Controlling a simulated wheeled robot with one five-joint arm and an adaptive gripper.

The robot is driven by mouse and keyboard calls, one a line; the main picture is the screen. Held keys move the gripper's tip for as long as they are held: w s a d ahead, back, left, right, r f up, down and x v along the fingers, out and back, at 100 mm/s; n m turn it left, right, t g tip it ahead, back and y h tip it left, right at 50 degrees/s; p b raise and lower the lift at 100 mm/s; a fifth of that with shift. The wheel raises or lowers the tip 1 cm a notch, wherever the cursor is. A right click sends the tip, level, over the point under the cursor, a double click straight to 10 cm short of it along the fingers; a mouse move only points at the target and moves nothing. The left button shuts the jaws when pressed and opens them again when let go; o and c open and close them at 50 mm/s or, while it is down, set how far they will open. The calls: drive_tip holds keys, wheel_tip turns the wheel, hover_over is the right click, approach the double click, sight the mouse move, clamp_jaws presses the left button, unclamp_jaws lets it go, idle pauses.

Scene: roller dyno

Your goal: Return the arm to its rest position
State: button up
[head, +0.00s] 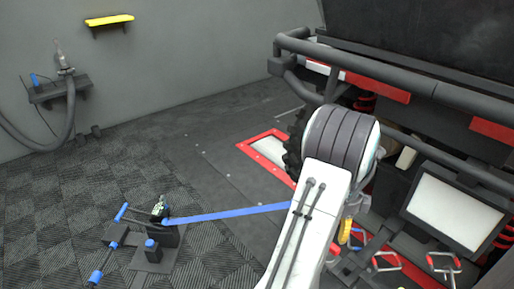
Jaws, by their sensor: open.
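My arm rises from the bottom right of the head view, with a white link and a grey banded joint at its upper end. My gripper is not visible; the arm may hide it. A blue strap (225,214) runs from a dark floor stand (155,256) with blue handles at the lower left to behind my white link. Where its right end goes is hidden.
A vehicle with a grey tubular bumper (400,77) fills the upper right. A red-framed floor plate (262,149) lies beside its tyre. A light-faced panel (455,212) stands at right. A yellow shelf (110,20) and dark shelf (60,90) hang on the wall. Left-centre floor is clear.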

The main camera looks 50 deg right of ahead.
drive_tip(key=w+a+r+n+p, duration=0.6)
drive_tip(key=r, duration=0.3)
drive_tip(key=w+a+r+n+t+h+p, duration=0.1)
drive_tip(key=w+a+r+n+p, duration=0.45)
drive_tip(key=r, duration=0.45)
drive_tip(key=w+a+r+n+p, duration=0.5)
drive_tip(key=w+a+r+p, duration=0.15)
drive_tip(key=r, duration=0.25)
drive_tip(key=s+a+r+n+t+p, duration=0.1)
drive_tip(key=s+a+r+n+p, duration=0.1)
drive_tip(key=a+r+n+p, duration=0.8)
drive_tip(key=s+a+r+n+t+y+p, duration=0.1)
drive_tip(key=s+a+r+n+p, duration=0.1)
drive_tip(key=a+r+n+p, duration=0.7)
drive_tip(key=a+r+n, duration=0.3)
drive_tip(key=r, duration=0.2)
drive_tip(key=shift+a+p, duration=0.25)
drive_tip(key=shift+p, duration=0.15)
drive_tip(key=shift+s+a+n, duration=0.1)
drive_tip(key=shift+n, duration=0.15)
